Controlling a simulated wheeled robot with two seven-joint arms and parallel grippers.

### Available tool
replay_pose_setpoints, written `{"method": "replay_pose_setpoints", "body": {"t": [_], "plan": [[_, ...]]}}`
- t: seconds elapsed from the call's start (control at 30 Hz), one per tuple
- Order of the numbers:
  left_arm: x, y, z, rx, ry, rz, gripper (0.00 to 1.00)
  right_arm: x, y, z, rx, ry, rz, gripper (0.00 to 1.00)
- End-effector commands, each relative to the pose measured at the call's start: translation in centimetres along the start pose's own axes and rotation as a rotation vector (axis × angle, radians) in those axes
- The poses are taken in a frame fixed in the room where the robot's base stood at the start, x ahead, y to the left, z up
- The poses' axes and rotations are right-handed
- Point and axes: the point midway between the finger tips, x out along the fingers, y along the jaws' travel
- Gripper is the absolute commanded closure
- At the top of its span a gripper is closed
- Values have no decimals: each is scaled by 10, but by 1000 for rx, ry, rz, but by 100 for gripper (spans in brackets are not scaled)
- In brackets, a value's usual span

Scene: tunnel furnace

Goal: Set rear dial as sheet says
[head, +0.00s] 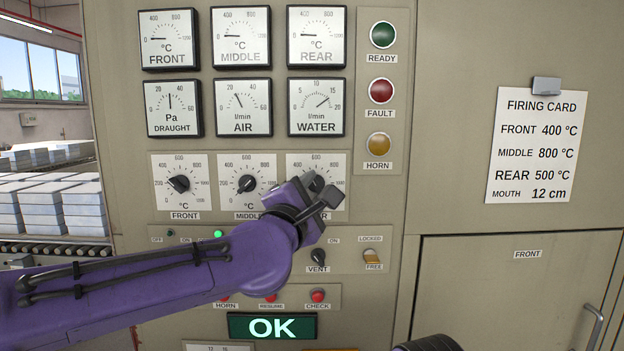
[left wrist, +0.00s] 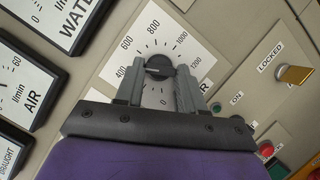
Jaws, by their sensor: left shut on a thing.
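The firing card (head: 536,145) on the right of the panel reads FRONT 400 °C, MIDDLE 800 °C, REAR 500 °C and MOUTH 12 cm. The rear dial (head: 296,168) is the right one in a row of three, partly hidden by my left gripper (head: 320,188). In the left wrist view, the fingers of my left gripper (left wrist: 160,72) are shut on the black knob (left wrist: 159,66) of the rear dial. A pale mark on the knob seems to face the left part of the scale, but I cannot read its exact setting.
The front dial (head: 180,184) and middle dial (head: 246,184) sit left of the rear dial. Gauges such as the rear gauge (head: 317,37) are above.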

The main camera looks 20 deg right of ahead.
Motion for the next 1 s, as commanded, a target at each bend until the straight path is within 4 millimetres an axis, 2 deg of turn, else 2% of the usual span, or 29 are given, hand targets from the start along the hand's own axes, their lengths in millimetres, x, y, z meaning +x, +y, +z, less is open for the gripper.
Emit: {"method": "replay_pose_setpoints", "body": {"t": [0.2, 0.77, 0.8, 0.87, 1.0], "plan": [[0, 3, 1, 69, 0, -27, 92, -11, 1, -5, 0, 0, 0, 64], [0, 1, 0, 95, -1, -39, 92, -13, 1, -5, 0, 0, 0, 64], [0, 1, 0, 95, -1, -39, 55, -13, 1, -5, 0, 0, 0, 64], [0, 1, 0, 95, -1, -39, 36, -13, 1, -5, 0, 0, 0, 64], [0, 1, 0, 95, 0, -39, 36, -13, 1, -5, 0, 0, 0, 64]]}}
